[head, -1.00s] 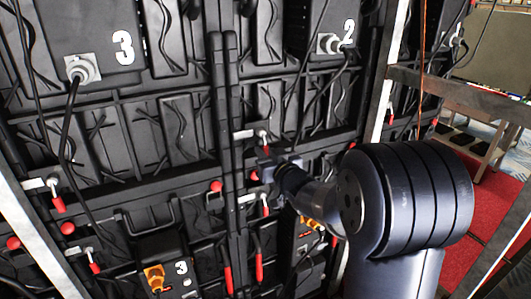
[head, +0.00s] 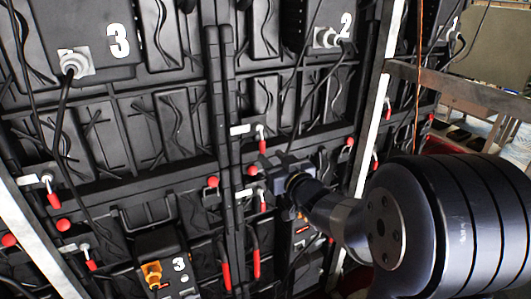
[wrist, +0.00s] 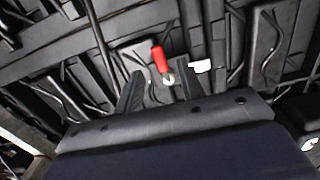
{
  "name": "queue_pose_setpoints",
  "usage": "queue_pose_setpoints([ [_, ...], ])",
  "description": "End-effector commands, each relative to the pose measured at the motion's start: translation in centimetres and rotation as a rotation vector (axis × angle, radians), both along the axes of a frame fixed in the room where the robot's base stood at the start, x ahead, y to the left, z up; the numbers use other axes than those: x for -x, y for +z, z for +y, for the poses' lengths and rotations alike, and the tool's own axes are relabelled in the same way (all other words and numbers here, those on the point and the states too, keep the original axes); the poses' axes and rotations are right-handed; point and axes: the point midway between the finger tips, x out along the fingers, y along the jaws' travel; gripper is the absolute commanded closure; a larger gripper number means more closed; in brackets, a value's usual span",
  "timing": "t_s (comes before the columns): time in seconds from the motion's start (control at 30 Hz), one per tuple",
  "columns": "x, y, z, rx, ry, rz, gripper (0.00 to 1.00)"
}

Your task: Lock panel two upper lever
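The upper lever (head: 262,140) beside panel two has a red handle hanging down from a pivot, with a white plate (head: 240,129) to its left. My gripper (head: 268,163) is just below and right of this lever in the head view. In the wrist view, a red-handled lever (wrist: 160,59) shows beyond and between the two dark fingertips (wrist: 160,82), with its pale plate (wrist: 200,66) at right; the picture looks upside down there. The fingers are apart and hold nothing. I cannot tell any contact. Panel two's box (head: 318,25) carries a white "2".
A lower red lever (head: 263,202) and red knobs (head: 213,182) sit close to my gripper. Long red-ended handles (head: 226,275) hang below. Panel three's box (head: 85,35) is at upper left. A metal upright (head: 372,95) stands at right. Cables hang across the panels.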

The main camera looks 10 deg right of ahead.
Motion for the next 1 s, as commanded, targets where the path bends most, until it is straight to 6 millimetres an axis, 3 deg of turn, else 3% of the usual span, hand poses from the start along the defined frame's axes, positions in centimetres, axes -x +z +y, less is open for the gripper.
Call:
queue_pose_setpoints([
  [0.2,3.1,0.0,-1.0,0.0,-0.001,-0.001,0.63],
  [0.4,4.0,0.0,-1.3,0.0,0.0,0.0,0.63],
  [0.77,3.7,0.0,-1.2,0.0,0.001,0.001,0.63],
  [1.0,1.0,-0.1,-0.2,0.001,0.003,0.002,0.63],
])
